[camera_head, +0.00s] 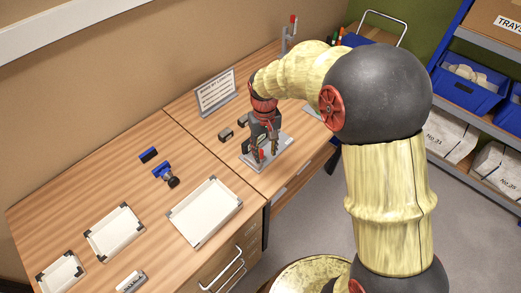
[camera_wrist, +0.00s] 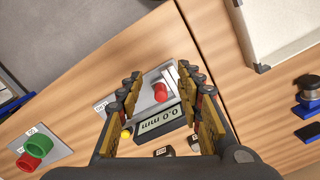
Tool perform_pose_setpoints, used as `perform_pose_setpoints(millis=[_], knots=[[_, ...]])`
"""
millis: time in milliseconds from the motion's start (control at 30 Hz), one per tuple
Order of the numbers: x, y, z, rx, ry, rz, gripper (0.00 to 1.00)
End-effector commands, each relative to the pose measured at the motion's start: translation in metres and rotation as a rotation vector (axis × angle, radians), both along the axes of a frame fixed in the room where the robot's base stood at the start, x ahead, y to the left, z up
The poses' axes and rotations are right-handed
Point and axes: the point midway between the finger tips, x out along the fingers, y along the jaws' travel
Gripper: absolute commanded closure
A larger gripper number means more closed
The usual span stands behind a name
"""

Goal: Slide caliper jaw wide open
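The caliper stands on a grey metal base (camera_head: 282,150) on the workbench, partly hidden by my gripper in the head view. In the wrist view its display (camera_wrist: 161,121) appears upside down and reads 0.0 mm. A red knob-like part (camera_wrist: 160,92) sits beside the display on the grey plate, and a small yellow part (camera_wrist: 127,133) shows by the left finger. My gripper (camera_head: 262,149) points down over the caliper. In the wrist view, its fingers (camera_wrist: 159,76) are spread to either side of the display and red part. I cannot tell whether either finger touches it.
A sign (camera_head: 216,92) stands behind the caliper, and small dark blocks (camera_head: 226,134) lie to its left. White trays (camera_head: 205,212) and a blue-and-black stamp-like item (camera_head: 165,174) are further left. Red and green round parts (camera_wrist: 38,147) sit on another plate. Shelves with blue bins (camera_head: 466,84) stand right.

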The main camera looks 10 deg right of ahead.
Motion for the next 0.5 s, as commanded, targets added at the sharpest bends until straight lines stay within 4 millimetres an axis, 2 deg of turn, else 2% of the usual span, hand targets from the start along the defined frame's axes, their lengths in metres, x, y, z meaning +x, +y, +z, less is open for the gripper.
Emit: perform_pose_setpoints(millis=[33,100,200,333,500], knots=[[0.015,0.002,-0.004,0.001,-0.007,0.001,0.64],[0.031,0.004,0.0,0.004,-0.03,0.001,0.64],[0.045,0.006,0.008,0.008,-0.056,0.001,0.64],[0.048,0.006,0.003,0.009,-0.062,0.002,0.64],[0.048,0.006,-0.023,0.009,-0.061,0.002,0.64]])
